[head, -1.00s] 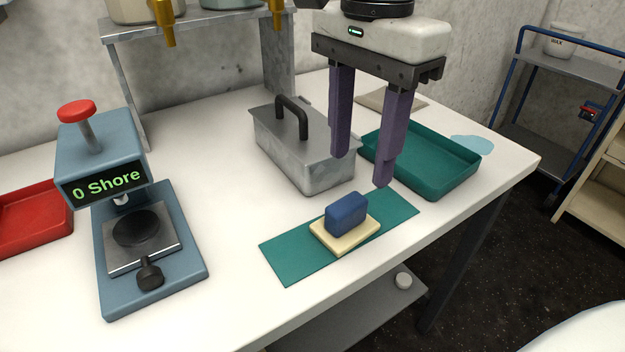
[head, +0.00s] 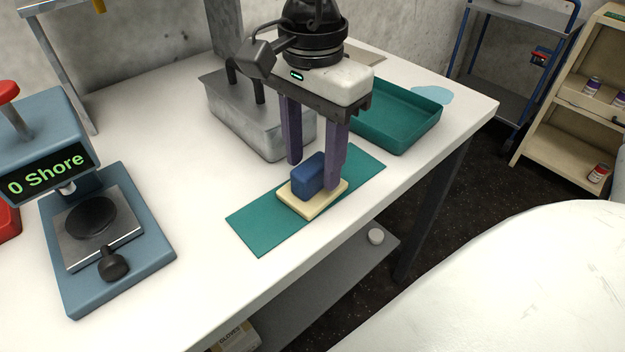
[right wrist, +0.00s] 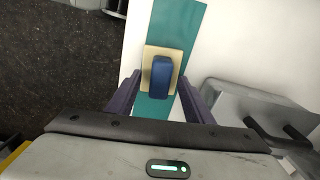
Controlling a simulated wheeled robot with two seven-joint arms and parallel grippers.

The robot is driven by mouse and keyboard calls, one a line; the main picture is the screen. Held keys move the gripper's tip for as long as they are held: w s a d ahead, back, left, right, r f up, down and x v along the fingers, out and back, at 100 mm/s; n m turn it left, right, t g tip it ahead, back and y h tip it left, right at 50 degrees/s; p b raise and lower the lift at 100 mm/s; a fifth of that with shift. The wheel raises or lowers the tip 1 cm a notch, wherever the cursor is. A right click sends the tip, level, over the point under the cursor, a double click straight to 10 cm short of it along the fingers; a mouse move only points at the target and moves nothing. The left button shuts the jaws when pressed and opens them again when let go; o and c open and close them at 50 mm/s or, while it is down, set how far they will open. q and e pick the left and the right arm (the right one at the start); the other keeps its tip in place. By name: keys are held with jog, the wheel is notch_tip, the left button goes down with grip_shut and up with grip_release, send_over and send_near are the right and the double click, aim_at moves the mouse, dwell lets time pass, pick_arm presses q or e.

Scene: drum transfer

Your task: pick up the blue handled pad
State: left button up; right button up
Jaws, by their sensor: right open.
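The pad is a cream block (head: 316,208) with a blue handle (head: 309,176) on top, lying flat on a green mat (head: 258,226). My right gripper (head: 312,176) is open, fingers pointing down, with its purple fingertips at about the blue handle's height or a little above, one on each side in the picture. In the right wrist view the blue handle (right wrist: 160,78) sits ahead, between the lines of the two fingers (right wrist: 158,92). I cannot tell whether a finger touches the pad. My left gripper is not in view.
A metal box (head: 262,130) with a dark handle stands just behind my right gripper. A teal tray (head: 400,128) is at the right, and a blue-grey hardness tester (head: 160,255) at the left. The table's front edge is close to the mat.

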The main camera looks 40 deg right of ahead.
jog(key=c, duration=1.1)
jog(key=shift+r, duration=0.1)
jog(key=shift+c, duration=0.2)
